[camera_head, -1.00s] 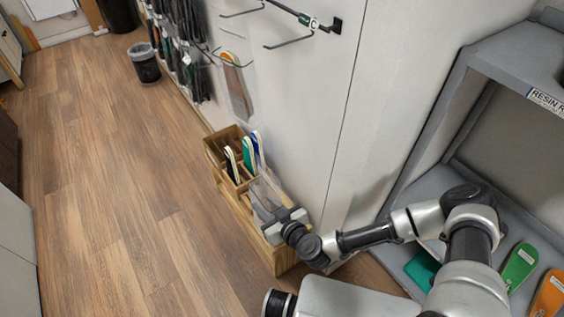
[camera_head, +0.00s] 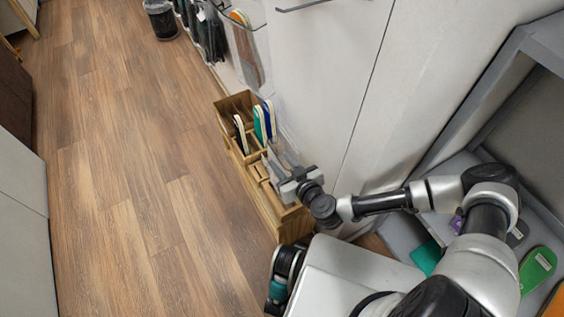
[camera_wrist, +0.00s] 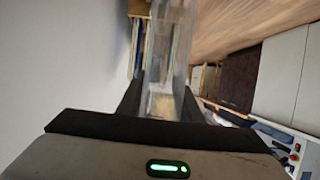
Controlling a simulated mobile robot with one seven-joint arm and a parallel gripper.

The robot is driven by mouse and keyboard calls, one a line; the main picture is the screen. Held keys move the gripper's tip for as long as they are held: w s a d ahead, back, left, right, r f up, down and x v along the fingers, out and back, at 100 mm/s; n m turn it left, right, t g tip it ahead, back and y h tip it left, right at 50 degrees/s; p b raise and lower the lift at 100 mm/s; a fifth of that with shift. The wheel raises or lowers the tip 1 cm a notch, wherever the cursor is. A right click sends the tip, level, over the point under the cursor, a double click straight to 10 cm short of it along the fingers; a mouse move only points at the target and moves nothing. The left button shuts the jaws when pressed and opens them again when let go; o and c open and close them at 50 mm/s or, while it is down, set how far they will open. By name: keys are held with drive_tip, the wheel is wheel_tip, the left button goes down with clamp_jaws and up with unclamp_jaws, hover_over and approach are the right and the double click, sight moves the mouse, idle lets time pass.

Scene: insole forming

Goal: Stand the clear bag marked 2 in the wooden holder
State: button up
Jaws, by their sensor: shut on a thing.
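My gripper (camera_head: 281,172) is shut on a clear bag (camera_head: 284,150) above the wooden holder (camera_head: 290,222). In the wrist view the clear bag (camera_wrist: 172,50) extends forward from between the two dark fingers (camera_wrist: 160,98). The bag is see-through and blurred, and I cannot read a mark on it. The holder stands low against the wall. Its far slots hold a dark-edged insole (camera_head: 240,133), a green one (camera_head: 259,125) and a blue one (camera_head: 270,118). I cannot tell whether the bag touches the holder.
The white wall (camera_head: 330,80) rises close beside the holder. Hanging bags (camera_head: 245,50) and a metal hook (camera_head: 305,5) are on it. A grey shelf unit (camera_head: 430,140) with a green insole (camera_head: 537,268) stands at the right. The wooden floor (camera_head: 130,180) at the left is clear.

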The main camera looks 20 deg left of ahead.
drive_tip(key=shift+f+b, duration=3.3)
drive_tip(key=shift+f, duration=1.05)
drive_tip(key=o, duration=1.1)
drive_tip(key=p+v, duration=0.3)
drive_tip(key=v, duration=1.4)
drive_tip(key=shift+d+p, duration=0.2)
drive_tip(key=shift+p, duration=0.2)
drive_tip(key=shift+s+d, duration=0.1)
drive_tip(key=shift+s, duration=0.05)
